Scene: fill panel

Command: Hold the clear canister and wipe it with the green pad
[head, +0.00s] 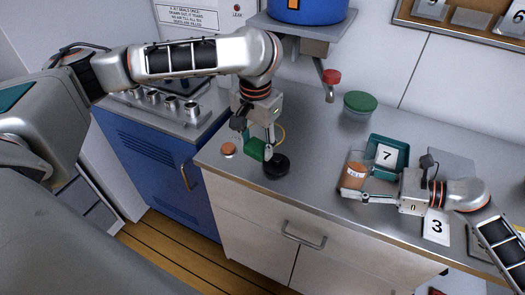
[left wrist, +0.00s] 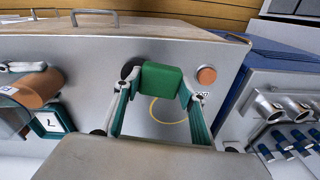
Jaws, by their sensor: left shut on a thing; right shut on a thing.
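My left gripper (head: 260,146) is shut on the green pad (head: 254,149) and holds it over the counter's left part. In the left wrist view the pad (left wrist: 160,78) sits between the two fingertips. The clear canister (head: 352,178), with orange-brown contents and a white label, is at the right part of the counter. My right gripper (head: 358,195) is shut on it near its lower end and partly hides it. The canister also shows at the left edge of the left wrist view (left wrist: 38,88). The pad and canister are well apart.
A black round object (head: 276,167) and an orange-brown disc (head: 228,149) lie near the pad. A teal tray (head: 403,150) with a 7 card is beside the canister. Counter between pad and canister is clear.

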